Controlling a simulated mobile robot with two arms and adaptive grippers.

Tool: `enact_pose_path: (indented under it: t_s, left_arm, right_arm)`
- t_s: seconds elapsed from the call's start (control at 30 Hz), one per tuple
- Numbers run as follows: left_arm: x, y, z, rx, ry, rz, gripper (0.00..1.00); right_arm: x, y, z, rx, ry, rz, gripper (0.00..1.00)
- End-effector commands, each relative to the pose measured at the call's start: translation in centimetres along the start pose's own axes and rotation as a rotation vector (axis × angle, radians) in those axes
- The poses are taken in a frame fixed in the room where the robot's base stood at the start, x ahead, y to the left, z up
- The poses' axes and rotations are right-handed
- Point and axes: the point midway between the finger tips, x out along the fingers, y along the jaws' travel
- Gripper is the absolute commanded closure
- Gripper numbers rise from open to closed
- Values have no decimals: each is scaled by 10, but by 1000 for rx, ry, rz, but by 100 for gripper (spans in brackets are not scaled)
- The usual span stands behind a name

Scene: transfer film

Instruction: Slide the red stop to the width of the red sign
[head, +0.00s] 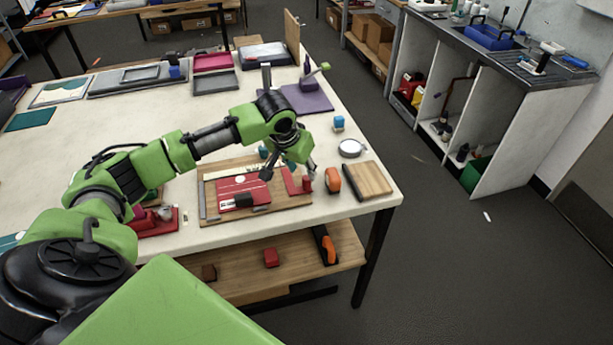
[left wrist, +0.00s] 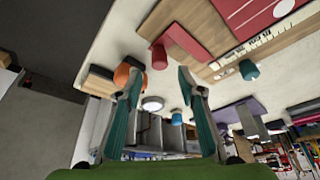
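The red sign (head: 242,190), a flat panel with white markings, lies on a wooden board (head: 208,215). The red stop (head: 293,181), a flat piece with an upright red knob, is on the board's right part, with a gap between it and the sign. My left gripper (head: 288,170) is over the stop and partly hides it. In the left wrist view the gripper's teal fingers (left wrist: 157,76) are apart with nothing between them. The red stop (left wrist: 184,41) shows beyond the fingertips, its knob near the gap, apparently untouched. My right gripper is not seen.
An orange rounded object (head: 332,180) and a wooden block (head: 369,181) stand close right of the board. A red clamp-like tool (head: 158,222) lies left of the board.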

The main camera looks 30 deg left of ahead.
Motion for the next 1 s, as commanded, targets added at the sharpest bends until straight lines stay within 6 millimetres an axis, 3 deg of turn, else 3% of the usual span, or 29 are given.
enact_pose_path:
  t_s: [0.2, 0.33, 0.77, 0.9, 1.0]
  left_arm:
    - [42, 0, 0, 0, -2, 0, 64]
    - [58, 0, -1, 0, 0, 0, 64]
    - [70, 0, 0, 3, 2, 0, 64]
    - [70, 0, 0, 3, 2, 0, 98]
    - [70, 0, 0, 2, 2, 0, 100]
  right_arm:
    - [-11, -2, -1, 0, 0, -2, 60]
    - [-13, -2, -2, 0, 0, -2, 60]
    - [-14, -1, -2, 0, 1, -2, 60]
    - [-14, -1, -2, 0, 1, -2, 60]
    - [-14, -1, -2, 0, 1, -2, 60]
